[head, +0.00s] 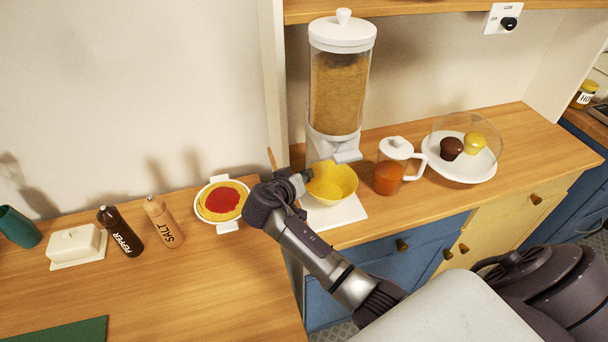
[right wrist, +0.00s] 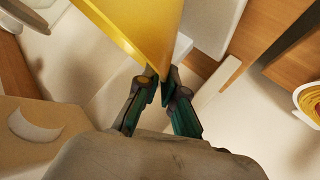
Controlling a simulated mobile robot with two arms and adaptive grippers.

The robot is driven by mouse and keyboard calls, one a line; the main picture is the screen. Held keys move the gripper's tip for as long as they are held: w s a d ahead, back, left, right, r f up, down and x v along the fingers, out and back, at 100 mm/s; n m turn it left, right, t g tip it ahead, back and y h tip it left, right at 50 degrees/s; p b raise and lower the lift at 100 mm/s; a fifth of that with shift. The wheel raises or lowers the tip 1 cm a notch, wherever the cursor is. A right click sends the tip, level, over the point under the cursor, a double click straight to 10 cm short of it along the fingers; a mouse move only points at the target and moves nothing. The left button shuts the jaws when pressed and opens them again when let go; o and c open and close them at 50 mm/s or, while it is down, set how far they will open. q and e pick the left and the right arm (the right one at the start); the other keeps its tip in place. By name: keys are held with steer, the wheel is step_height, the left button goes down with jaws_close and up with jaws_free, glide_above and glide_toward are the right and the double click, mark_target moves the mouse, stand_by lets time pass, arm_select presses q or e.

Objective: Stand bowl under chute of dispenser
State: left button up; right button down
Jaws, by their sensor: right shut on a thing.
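The yellow bowl (head: 334,184) is upright over the white base (head: 345,214) of the cereal dispenser (head: 337,90), just below its grey chute (head: 347,157). My right gripper (head: 304,178) reaches in from the lower right and is shut on the bowl's left rim. In the right wrist view the fingers (right wrist: 158,88) pinch the edge of the yellow bowl (right wrist: 135,30). I cannot tell whether the bowl touches the base. My left gripper is not in view.
A glass jug of orange drink (head: 390,176) stands close to the right of the bowl. A domed plate (head: 458,172) is further right. A pan dish (head: 221,201), salt (head: 163,221) and pepper (head: 121,231) stand to the left. The front left counter is mostly clear.

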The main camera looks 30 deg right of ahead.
steer(key=shift+w+d+f+p, duration=0.1)
steer(key=shift+w+f+p, duration=0.05)
steer(key=shift+f+p, duration=0.15)
steer(key=shift+w+f, duration=0.1)
steer(key=shift+f, duration=0.15)
steer(key=c, duration=1.7)
jaws_free()
steer(key=shift+f, duration=0.15)
steer(key=o, duration=0.4)
